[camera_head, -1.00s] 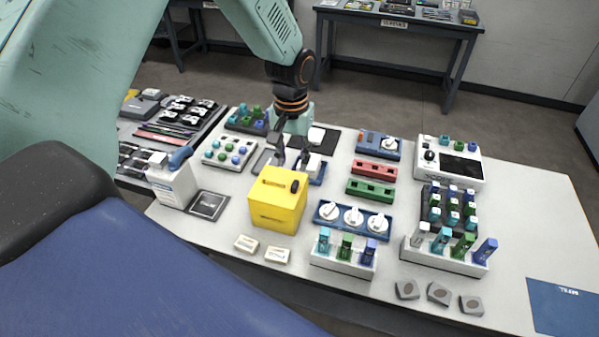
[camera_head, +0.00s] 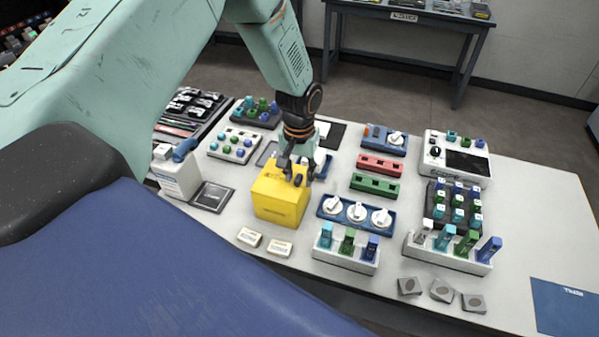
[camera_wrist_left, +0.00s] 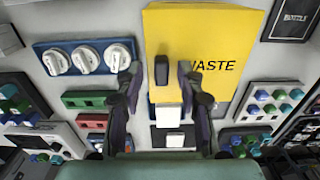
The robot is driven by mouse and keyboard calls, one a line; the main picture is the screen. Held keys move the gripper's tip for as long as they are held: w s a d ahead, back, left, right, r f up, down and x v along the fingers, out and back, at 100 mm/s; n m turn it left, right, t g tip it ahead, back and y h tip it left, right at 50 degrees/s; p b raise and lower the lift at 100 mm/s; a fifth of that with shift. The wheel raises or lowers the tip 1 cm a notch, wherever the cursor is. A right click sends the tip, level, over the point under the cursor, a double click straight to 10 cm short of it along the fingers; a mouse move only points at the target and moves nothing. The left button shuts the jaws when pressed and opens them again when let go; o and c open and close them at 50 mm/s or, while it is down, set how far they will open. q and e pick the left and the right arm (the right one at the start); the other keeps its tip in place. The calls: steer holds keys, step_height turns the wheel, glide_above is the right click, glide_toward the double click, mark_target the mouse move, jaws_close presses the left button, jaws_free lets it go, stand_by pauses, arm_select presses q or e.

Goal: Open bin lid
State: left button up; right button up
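The yellow bin (camera_head: 279,205) stands on the white table. In the left wrist view its top (camera_wrist_left: 210,35) carries the word WASTE. A dark knob (camera_head: 298,181) sits on the lid, and it also shows in the left wrist view (camera_wrist_left: 162,70). My left gripper (camera_head: 293,168) is over the bin's back part, pointing down. In the left wrist view its two fingers (camera_wrist_left: 160,82) are apart, one on each side of the knob, with gaps to it. I cannot tell whether they are down at knob height. The lid looks closed. My right gripper is not in view.
Table space is bare at far right (camera_head: 530,220).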

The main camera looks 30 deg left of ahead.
arm_select(q)
steer(key=shift+s+a+r, duration=0.1)
steer(key=shift+s+r, duration=0.05)
steer(key=shift+s, duration=0.15)
steer(key=shift+c, duration=0.5)
steer(key=shift+w+f, duration=0.2)
steer(key=shift+w, duration=0.2)
steer(key=c, duration=0.6)
steer(key=shift+s+r, duration=0.1)
steer(key=shift+s, duration=0.05)
jaws_close()
steer(key=shift+s, duration=0.1)
steer(key=shift+w, duration=0.25)
